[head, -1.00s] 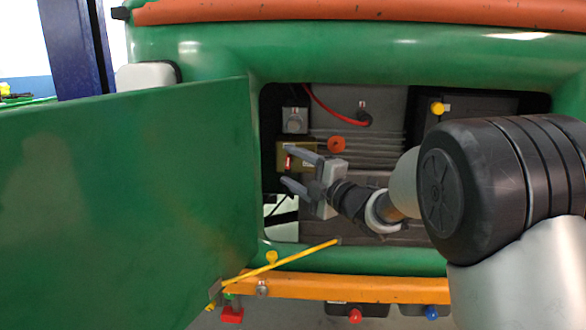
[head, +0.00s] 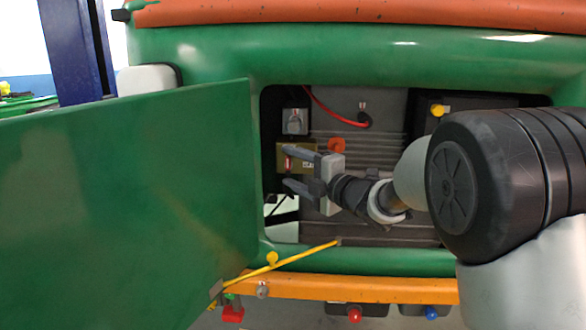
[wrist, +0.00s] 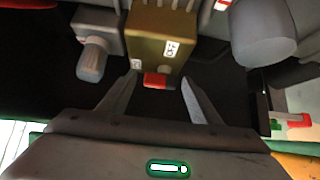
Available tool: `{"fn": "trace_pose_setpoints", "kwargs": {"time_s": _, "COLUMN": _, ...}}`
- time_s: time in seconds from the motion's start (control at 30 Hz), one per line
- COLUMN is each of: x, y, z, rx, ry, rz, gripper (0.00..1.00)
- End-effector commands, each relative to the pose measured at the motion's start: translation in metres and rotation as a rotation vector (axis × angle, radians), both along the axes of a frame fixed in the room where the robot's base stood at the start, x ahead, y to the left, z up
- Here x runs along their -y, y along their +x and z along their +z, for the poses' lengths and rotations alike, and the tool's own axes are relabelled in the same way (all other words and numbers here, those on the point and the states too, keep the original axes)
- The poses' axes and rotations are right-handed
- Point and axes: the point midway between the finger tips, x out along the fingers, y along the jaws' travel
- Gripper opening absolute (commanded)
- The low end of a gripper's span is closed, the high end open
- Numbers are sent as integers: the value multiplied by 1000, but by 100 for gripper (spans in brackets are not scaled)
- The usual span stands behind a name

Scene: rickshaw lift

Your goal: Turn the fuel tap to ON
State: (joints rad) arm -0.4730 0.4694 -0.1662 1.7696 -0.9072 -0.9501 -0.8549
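The fuel tap appears to be a brass-coloured block (wrist: 160,30) with a red lever (wrist: 157,80) on its end and small white labels. In the head view the block (head: 297,145) sits inside the green vehicle's open compartment, partly hidden by my gripper. My gripper (wrist: 160,88) is open and empty. In the wrist view the red lever shows between the two fingertips, with a gap on each side. In the head view my gripper (head: 288,167) reaches in from the right, one finger above the other.
A grey knob (wrist: 93,58) is close left of the block in the wrist view. A grey cylinder (wrist: 262,32) is on the right. The open green door (head: 125,200) stands left of the compartment. A yellow rod (head: 285,266) crosses its lower edge.

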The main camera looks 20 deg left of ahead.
Motion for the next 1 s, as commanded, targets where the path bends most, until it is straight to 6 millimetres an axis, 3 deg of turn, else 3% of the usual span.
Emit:
{"fn": "trace_pose_setpoints", "kwargs": {"time_s": 0.23, "x": 2, "y": -1, "z": 0, "rx": -1, "ry": 1, "rz": -1, "gripper": 58}}
{"fn": "trace_pose_setpoints", "kwargs": {"time_s": 0.37, "x": 12, "y": -6, "z": 1, "rx": -1, "ry": 1, "rz": -3, "gripper": 58}}
{"fn": "trace_pose_setpoints", "kwargs": {"time_s": 1.0, "x": 132, "y": -80, "z": 2, "rx": -1, "ry": 1, "rz": -3, "gripper": 58}}
